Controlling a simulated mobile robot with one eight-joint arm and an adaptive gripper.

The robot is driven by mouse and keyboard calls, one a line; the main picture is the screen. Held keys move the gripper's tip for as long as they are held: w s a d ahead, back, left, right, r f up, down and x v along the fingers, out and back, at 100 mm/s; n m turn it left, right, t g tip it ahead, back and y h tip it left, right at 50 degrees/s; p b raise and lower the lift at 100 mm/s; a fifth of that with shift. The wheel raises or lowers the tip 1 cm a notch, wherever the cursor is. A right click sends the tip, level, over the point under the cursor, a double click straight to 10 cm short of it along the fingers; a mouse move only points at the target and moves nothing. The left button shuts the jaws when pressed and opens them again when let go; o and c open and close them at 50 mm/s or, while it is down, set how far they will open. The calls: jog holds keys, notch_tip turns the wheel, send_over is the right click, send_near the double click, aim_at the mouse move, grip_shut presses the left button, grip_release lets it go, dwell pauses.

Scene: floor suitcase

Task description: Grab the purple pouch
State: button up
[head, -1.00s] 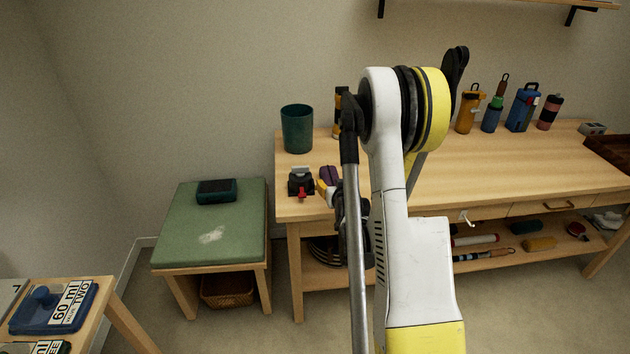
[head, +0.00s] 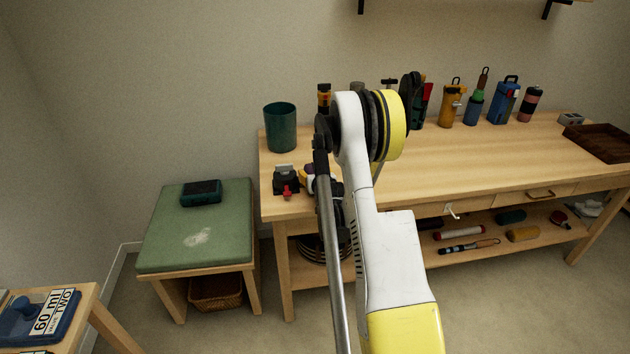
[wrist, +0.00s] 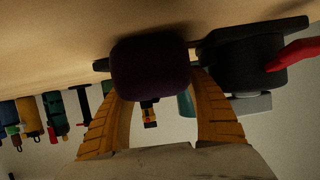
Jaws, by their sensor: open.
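The purple pouch (wrist: 150,68) is a dark, rounded block on the wooden bench top, seen close up in the wrist view. My gripper (wrist: 153,98) is open, with one ribbed yellow finger on each side of the pouch's near part. The fingertips reach its sides; whether they touch it I cannot tell. In the head view my arm hides most of the gripper and the pouch at the bench's left end.
A black device with a red lever (head: 286,181) sits close beside the pouch; it also fills the right of the wrist view (wrist: 240,60). A teal cup (head: 280,128) stands behind. Bottles (head: 504,102) line the back. The bench (head: 450,165) is clear at mid-right.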

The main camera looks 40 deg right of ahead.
jog(key=c, duration=0.9)
